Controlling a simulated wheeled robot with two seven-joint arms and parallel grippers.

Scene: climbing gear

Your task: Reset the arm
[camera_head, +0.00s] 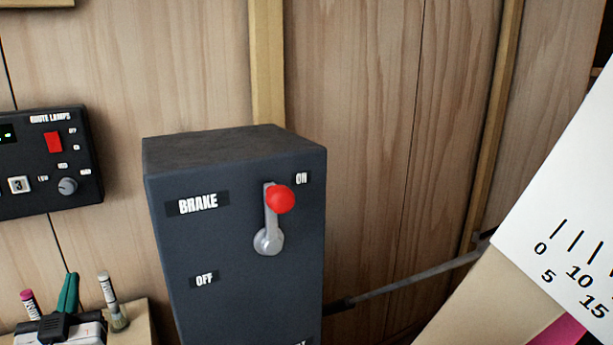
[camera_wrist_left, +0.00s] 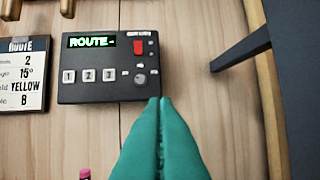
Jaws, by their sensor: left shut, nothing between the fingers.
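My left gripper (camera_head: 68,290) is at the lower left of the head view, with its teal fingers pointing up. In the left wrist view its two teal fingers (camera_wrist_left: 160,100) are pressed together with nothing between them. They overlap the lower edge of the dark control panel (camera_wrist_left: 108,52) in that picture; whether they touch it, I cannot tell. The panel's display reads "ROUTE". The same panel (camera_head: 50,165) shows at the left of the head view, labelled "ROUTE LAMPS". My right gripper is not in view.
A dark brake box (camera_head: 240,235) stands right of my left gripper. Its red-knobbed lever (camera_head: 273,222) points up by "ON". A pink-capped marker (camera_head: 28,298) and a white one (camera_head: 109,290) flank the gripper. A white scale board (camera_head: 570,220) is at right.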

